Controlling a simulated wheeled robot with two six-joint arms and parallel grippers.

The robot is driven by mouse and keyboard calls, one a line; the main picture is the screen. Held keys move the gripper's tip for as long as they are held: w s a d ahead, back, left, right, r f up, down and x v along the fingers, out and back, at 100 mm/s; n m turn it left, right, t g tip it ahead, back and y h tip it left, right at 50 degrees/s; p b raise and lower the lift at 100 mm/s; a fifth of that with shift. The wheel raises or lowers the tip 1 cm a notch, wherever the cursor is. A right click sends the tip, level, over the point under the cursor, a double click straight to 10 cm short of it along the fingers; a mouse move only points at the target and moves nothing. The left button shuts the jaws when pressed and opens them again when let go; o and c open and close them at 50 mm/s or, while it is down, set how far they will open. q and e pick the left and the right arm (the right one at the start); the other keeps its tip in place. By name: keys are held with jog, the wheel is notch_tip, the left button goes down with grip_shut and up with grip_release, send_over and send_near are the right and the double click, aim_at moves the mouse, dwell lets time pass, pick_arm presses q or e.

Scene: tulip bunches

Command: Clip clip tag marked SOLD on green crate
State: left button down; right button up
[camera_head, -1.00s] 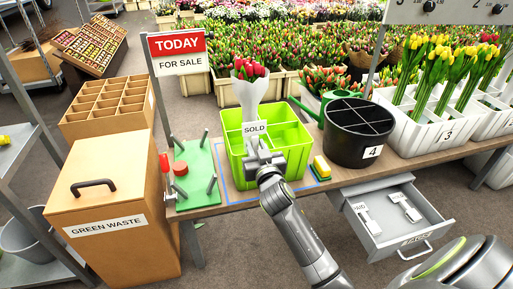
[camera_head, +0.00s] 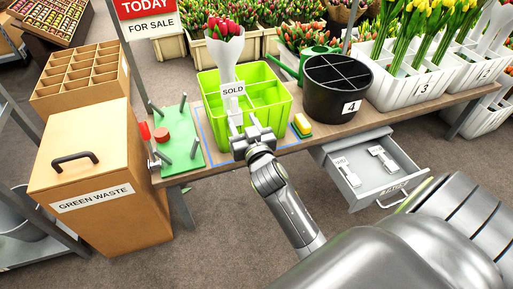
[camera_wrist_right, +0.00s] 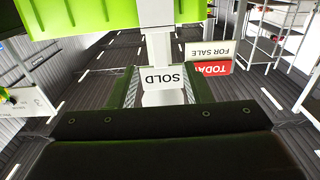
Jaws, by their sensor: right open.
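The white clip tag marked SOLD (camera_head: 233,89) stands upright at the front rim of the green crate (camera_head: 272,128). Its pale stem runs down over the crate's front wall. My right gripper (camera_head: 251,129) is open, just in front of the crate and below the label. In the wrist view its two fingers lie on either side of the tag, apart from it. Whether the clip's jaws grip the rim is hidden. My left gripper is not in view.
Wrapped red tulips (camera_head: 226,40) stand in the crate. A green pegged board (camera_head: 178,145) is left. An open drawer (camera_head: 365,178) holds two white clip tags.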

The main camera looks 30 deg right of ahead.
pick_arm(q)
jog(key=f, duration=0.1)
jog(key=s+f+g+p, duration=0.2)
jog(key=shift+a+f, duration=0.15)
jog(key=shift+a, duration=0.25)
pick_arm(e)
jog(key=v, duration=1)
jog(key=shift+s, duration=0.35)
jog(key=shift+a, duration=0.15)
